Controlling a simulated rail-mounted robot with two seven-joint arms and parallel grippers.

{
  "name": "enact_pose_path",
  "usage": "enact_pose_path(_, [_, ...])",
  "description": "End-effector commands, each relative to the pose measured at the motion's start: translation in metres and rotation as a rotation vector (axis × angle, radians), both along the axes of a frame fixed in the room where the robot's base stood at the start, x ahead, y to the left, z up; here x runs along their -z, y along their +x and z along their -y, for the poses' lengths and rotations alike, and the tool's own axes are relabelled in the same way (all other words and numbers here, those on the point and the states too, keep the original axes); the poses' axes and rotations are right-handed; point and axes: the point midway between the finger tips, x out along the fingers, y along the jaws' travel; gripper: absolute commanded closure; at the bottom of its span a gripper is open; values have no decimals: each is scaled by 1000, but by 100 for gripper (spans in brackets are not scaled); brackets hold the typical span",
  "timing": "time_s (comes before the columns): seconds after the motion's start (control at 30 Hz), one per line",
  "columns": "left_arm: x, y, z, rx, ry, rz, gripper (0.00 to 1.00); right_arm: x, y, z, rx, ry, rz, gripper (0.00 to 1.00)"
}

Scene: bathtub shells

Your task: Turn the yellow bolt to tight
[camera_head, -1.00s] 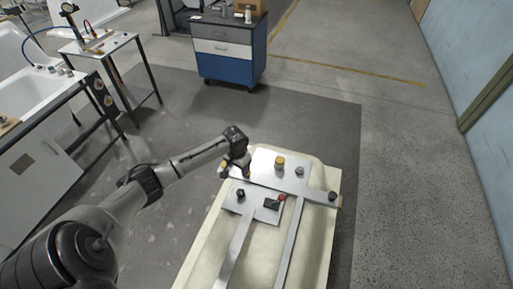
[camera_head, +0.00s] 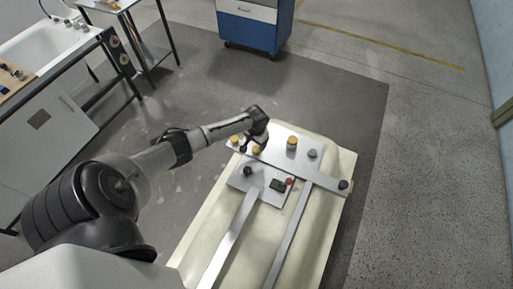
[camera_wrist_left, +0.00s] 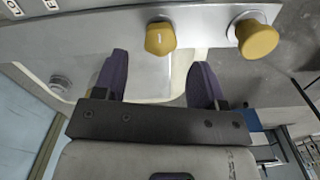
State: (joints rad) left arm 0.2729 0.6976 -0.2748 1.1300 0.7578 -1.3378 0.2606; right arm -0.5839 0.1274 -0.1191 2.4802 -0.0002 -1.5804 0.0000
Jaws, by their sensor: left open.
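The yellow hexagonal bolt (camera_wrist_left: 160,38) sits on a grey metal plate (camera_wrist_left: 110,27) in the left wrist view. A rounder yellow knob (camera_wrist_left: 257,38) is beside it at the plate's end. My left gripper (camera_wrist_left: 160,75) is open, its two purple fingers apart. The bolt is centred beyond the gap between them, and nothing is held. In the head view, my left gripper (camera_head: 250,145) is over the plate's left end, close to two small yellow heads; the nearer one (camera_head: 256,149) appears to be the bolt. Its fingers are partly hidden there. My right gripper is out of view.
The cream tub shell (camera_head: 325,225) carries the plate and metal bars. A larger yellow knob (camera_head: 292,142), grey knob (camera_head: 312,153), black knob (camera_head: 344,185) and red button (camera_head: 289,181) stand close by. A blue cabinet (camera_head: 254,30) is behind. Floor right of the shell is clear.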

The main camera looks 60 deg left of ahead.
Motion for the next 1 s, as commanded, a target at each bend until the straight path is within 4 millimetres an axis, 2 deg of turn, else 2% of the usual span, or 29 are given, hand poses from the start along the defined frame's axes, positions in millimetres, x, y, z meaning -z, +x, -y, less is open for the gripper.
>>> enact_pose_path(0.1, [19, 0, 1, -1, -1, 0, 35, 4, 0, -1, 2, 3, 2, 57])
enact_pose_path(0.3, [38, 0, 0, 0, 0, -1, 35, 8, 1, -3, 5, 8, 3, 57])
enact_pose_path(0.77, [45, 0, 0, 0, 0, 1, 35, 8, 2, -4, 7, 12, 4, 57])
enact_pose_path(1.0, [45, 0, 0, 0, 0, 0, 56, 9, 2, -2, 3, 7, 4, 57])
